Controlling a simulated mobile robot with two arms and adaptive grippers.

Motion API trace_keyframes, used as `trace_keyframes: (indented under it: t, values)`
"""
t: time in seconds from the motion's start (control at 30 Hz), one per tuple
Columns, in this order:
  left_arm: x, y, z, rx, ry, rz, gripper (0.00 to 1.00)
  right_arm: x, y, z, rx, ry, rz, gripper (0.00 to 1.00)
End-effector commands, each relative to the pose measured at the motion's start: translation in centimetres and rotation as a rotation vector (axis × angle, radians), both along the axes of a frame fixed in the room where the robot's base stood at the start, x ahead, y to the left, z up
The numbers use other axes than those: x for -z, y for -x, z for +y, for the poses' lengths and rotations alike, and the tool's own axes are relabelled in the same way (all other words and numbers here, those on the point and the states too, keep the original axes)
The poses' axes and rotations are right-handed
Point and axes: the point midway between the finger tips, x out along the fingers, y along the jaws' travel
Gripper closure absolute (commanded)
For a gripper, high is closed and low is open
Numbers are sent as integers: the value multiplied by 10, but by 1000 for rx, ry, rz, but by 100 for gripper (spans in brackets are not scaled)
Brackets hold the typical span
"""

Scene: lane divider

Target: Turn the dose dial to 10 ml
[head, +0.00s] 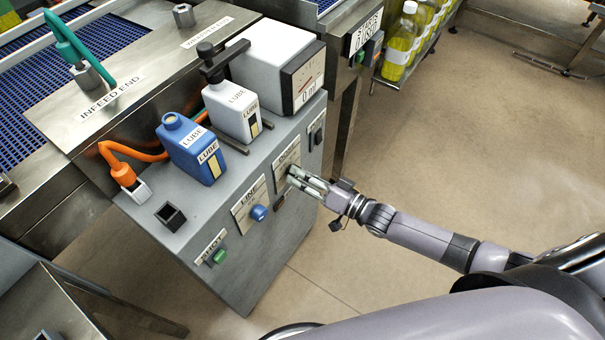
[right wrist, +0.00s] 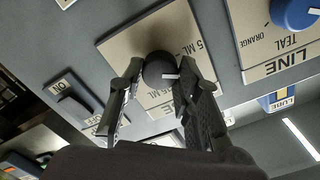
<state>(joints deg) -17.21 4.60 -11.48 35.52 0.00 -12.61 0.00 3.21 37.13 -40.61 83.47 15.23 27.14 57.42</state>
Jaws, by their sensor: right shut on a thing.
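The dose dial (right wrist: 160,70) is a round black knob with a white pointer line, on a beige plate with "5 ML" and other ML markings (right wrist: 190,45). My right gripper (right wrist: 160,85) has its two fingers on either side of the knob and is shut on it. In the head view my right gripper (head: 294,177) reaches the dose plate (head: 287,158) on the front of the grey cabinet and hides the knob. In the right wrist view the pointer line points right, toward one finger; which marking it meets is unclear. My left gripper is not in view.
On the panel, the blue LINE knob (head: 259,213) is left of the dial and a black rocker switch (head: 317,135) is right. The green SHOT button (head: 220,256) is lower left. Blue (head: 190,147) and white (head: 233,110) LUBE bottles stand on top. A white gauge box reads 0 ml (head: 302,79).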

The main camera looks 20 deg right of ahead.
Motion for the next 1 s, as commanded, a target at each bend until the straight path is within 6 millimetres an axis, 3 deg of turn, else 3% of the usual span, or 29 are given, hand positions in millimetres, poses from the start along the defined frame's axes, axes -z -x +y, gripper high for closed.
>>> trace_keyframes:
  t: [0.5,1.0]
  values:
    - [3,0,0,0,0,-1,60,1,0,-1,0,-317,247,97]
    - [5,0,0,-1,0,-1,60,1,0,-1,1,-414,324,97]
